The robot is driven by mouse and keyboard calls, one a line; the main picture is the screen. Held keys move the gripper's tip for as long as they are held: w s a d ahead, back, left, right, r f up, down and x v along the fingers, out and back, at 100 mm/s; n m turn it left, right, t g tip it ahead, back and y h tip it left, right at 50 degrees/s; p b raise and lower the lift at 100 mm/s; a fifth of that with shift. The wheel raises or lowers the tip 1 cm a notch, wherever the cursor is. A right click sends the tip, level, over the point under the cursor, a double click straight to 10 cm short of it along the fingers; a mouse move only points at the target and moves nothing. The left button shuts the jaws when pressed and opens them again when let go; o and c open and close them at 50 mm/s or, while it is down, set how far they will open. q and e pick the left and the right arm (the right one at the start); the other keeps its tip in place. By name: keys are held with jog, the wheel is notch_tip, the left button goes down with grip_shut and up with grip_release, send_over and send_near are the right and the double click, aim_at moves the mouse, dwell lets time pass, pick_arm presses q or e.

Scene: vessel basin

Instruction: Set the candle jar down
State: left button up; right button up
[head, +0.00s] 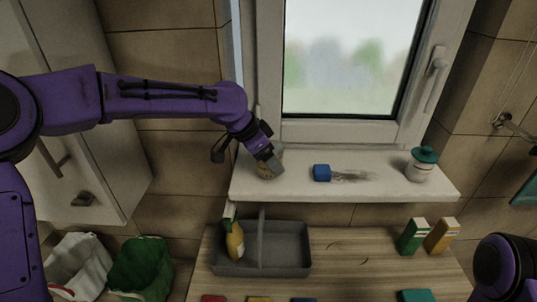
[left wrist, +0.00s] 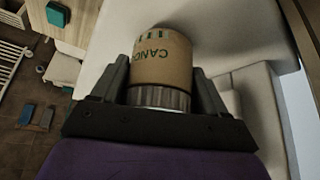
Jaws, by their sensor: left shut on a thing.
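The candle jar (left wrist: 162,58) has a tan label with green lettering and a ribbed metallic band. In the left wrist view it sits between the two fingers of my left gripper (left wrist: 158,90), which is shut on it. In the head view the jar (head: 268,172) is mostly hidden behind my left gripper (head: 271,160), at the left end of the white window sill (head: 300,188). I cannot tell whether its base touches the sill. The right gripper's fingers are not visible; only part of my right arm shows at the lower right.
A blue block-like thing (head: 321,172) lies mid-sill beside a dark smear (head: 355,176). A white jar with a teal lid (head: 421,164) stands at the right end. Below, a grey basin (head: 285,262) holds a yellow bottle (head: 235,241). Green (head: 413,236) and orange (head: 441,236) cartons stand on the counter.

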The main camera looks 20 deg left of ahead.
pick_arm(q)
jog(key=shift+w+a+f, duration=0.1)
jog(key=shift+w+f, duration=0.1)
jog(key=shift+f, duration=0.35)
jog(key=shift+s, duration=0.1)
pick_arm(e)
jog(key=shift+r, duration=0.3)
pick_arm(q)
jog(key=o, duration=1.2)
jog(key=shift+f, duration=0.1)
jog(key=shift+c, duration=0.2)
jog(key=shift+r, duration=0.35)
jog(key=b+v, duration=0.3)
jog(key=v, duration=0.8)
jog(key=shift+s+r, duration=0.2)
jog(key=shift+r, duration=0.1)
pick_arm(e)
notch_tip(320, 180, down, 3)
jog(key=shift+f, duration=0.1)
pick_arm(q)
jog(key=shift+a, duration=0.1)
